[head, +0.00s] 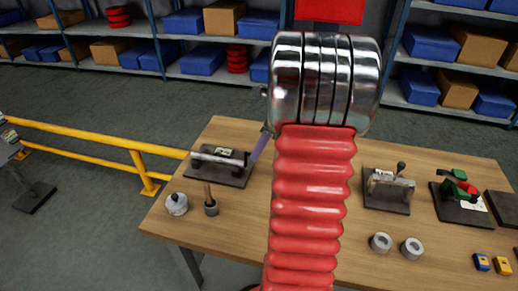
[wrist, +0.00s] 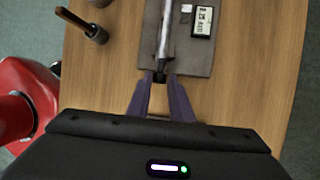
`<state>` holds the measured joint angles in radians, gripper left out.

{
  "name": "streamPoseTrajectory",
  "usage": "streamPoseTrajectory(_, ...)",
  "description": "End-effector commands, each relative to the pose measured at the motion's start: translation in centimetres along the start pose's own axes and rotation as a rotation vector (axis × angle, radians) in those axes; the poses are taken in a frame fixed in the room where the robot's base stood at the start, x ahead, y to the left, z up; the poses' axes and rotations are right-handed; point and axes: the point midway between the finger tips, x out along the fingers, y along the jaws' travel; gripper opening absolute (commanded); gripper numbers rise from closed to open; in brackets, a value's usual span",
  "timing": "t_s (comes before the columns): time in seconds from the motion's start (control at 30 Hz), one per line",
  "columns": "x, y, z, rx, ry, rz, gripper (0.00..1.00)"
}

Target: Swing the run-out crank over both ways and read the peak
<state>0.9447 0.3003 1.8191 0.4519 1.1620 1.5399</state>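A rig with a silver shaft (head: 217,160) lies on a dark plate (head: 236,181) at the left of the wooden table; it looks like the run-out rig. In the wrist view the shaft (wrist: 165,35) runs up the picture from a small black end piece (wrist: 160,77). A white label or display (wrist: 202,22) lies right of the shaft; its text is too small to read. My gripper (wrist: 160,84) has its purple fingers apart, with the black end piece between or just beyond their tips. Contact cannot be made out. In the head view my gripper (head: 257,152) is at the plate's right side, partly hidden by my arm.
A dark cup with a brown rod (head: 210,207) and a grey knobbed piece (head: 177,204) stand front left. Another metal rig (head: 387,190) and a green device (head: 458,188) stand right, with grey rings (head: 381,243) in front. A yellow rail (head: 95,138) runs left of the table.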

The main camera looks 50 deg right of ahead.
Motion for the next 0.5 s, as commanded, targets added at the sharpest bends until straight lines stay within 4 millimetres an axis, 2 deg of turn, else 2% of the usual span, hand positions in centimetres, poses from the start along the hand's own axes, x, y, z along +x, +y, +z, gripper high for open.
streamPoseTrajectory(0.27, -0.02, -0.01, 0.0, 0.0, 0.0, 0.0, 0.0)
streamPoseTrajectory(0.5, -0.04, 0.06, 0.02, -0.004, 0.0, -0.009, 0.0)
